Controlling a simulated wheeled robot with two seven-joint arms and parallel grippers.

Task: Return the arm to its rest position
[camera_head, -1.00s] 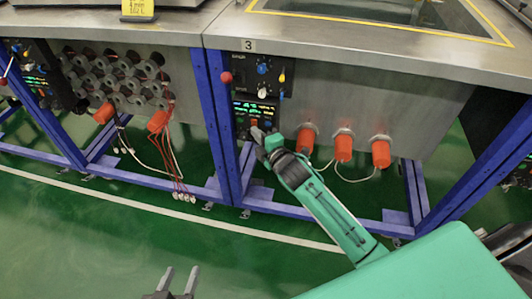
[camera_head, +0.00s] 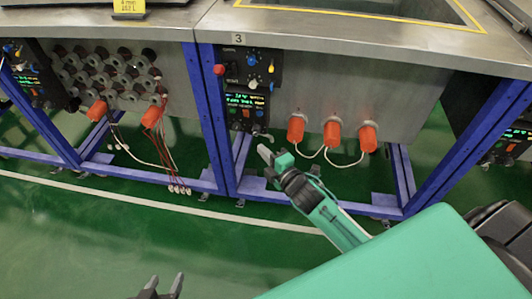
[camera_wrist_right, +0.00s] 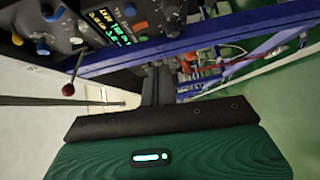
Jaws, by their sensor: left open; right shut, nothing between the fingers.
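My right arm, green and black, comes in from the lower right in the head view. Its gripper (camera_head: 265,150) is shut and empty, just below and to the right of the control panel (camera_head: 245,112) under the number 3, apart from it. In the right wrist view the shut dark fingers (camera_wrist_right: 158,88) stick out past the green wrist, with the panel (camera_wrist_right: 125,22) at the upper left. My left gripper (camera_head: 163,288) shows only its two dark fingertips at the bottom edge of the head view. They are apart with nothing between them.
A steel-topped bench on blue frame legs (camera_head: 218,130) stands ahead. Orange connectors (camera_head: 332,134) with white cables stick out right of the panel. A red ball-tipped lever (camera_head: 219,70) juts from the panel's left. The green floor (camera_head: 90,235) in front is clear.

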